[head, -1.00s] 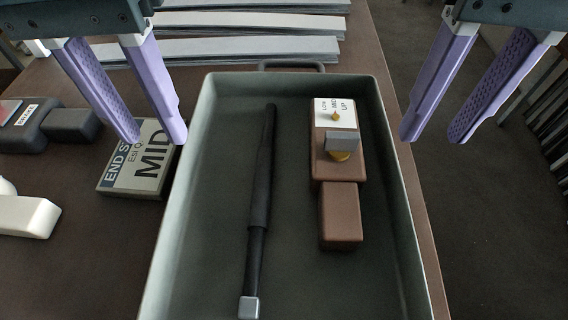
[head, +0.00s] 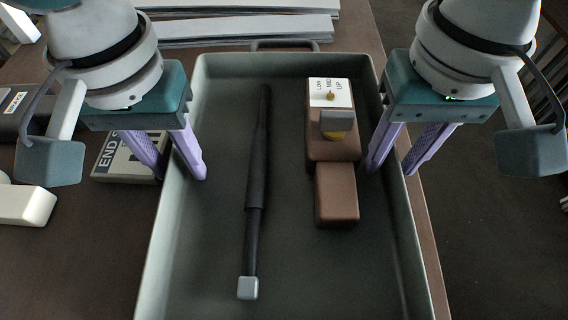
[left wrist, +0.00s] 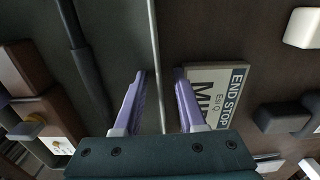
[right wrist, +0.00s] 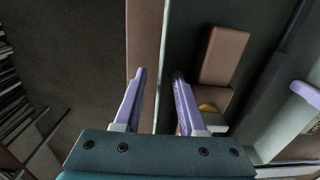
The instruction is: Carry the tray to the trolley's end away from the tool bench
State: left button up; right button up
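The grey-green tray (head: 215,290) lies on a brown surface, with a dark handle (head: 285,45) at its far end. Inside it lie a dark rod (head: 258,175) with a silver tip and a brown block (head: 337,195) with a yellow-based knob and a white LOW/MID/UP label. My left gripper (head: 183,177) is open astride the left wall; the left wrist view shows the rim (left wrist: 155,50) between its fingers. My right gripper (head: 393,172) is open astride the right wall; the right wrist view shows that rim (right wrist: 163,60) between its fingers. Neither grips the wall.
An END STOP MID block (head: 125,165) sits close left of the tray, beside my left gripper. A white piece (head: 25,205) and a dark device (head: 20,115) lie further left. Pale strips (head: 235,28) lie beyond the tray. The surface (head: 425,235) ends just right of the tray; floor lies beyond.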

pick_arm(q)
jog(key=shift+c, duration=0.3)
pick_arm(e)
jog(key=shift+c, duration=0.3)
pick_arm(q)
grip_shut()
pick_arm(e)
grip_shut()
pick_arm(q)
jog(key=shift+r, duration=0.1)
dwell(0.4)
